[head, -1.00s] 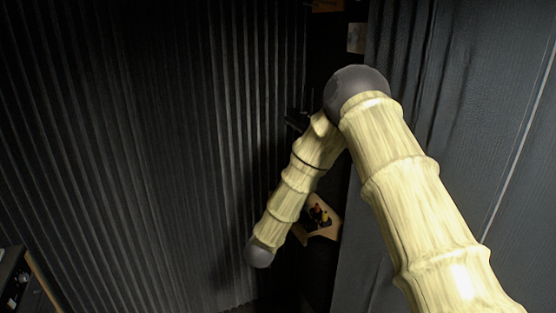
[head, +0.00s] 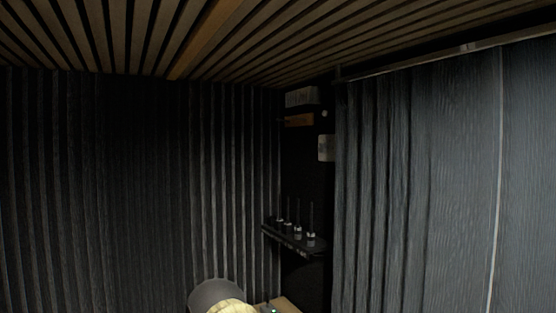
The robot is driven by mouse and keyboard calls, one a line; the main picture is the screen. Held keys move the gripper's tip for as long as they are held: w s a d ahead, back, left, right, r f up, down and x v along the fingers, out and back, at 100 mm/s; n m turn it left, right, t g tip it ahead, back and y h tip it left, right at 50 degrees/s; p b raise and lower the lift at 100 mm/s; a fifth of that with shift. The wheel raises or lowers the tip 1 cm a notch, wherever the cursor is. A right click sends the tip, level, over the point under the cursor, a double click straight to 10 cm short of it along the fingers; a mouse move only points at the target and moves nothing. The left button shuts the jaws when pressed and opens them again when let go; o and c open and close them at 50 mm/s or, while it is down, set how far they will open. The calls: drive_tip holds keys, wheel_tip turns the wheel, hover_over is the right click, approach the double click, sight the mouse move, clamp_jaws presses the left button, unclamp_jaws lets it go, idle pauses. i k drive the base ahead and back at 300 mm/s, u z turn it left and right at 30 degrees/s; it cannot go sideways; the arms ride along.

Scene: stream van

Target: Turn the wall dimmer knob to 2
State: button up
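I cannot make out the wall dimmer knob for certain in the head view. A small pale plate (head: 327,148) is on the dark back wall, right beside the curtain's edge; at this size I cannot tell what it is or read any marking. A tiny pale round spot (head: 324,113) sits above it, too small to identify. My gripper is not in view; only part of my own arm shows at the bottom edge, well below the plate.
A dark shelf (head: 292,241) with several upright thin rods stands out from the back wall. Above are an orange-brown block (head: 299,120) and a pale ribbed box (head: 301,97). Grey curtains (head: 400,190) fill the right, dark pleated curtains (head: 130,180) the left. A slatted ceiling (head: 270,40) is overhead.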

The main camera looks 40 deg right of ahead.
sight(322, 148)
drive_tip(key=u, duration=1)
drive_tip(key=k, duration=0.8)
drive_tip(key=z, duration=1.65)
drive_tip(key=i, duration=0.1)
drive_tip(key=u, duration=0.25)
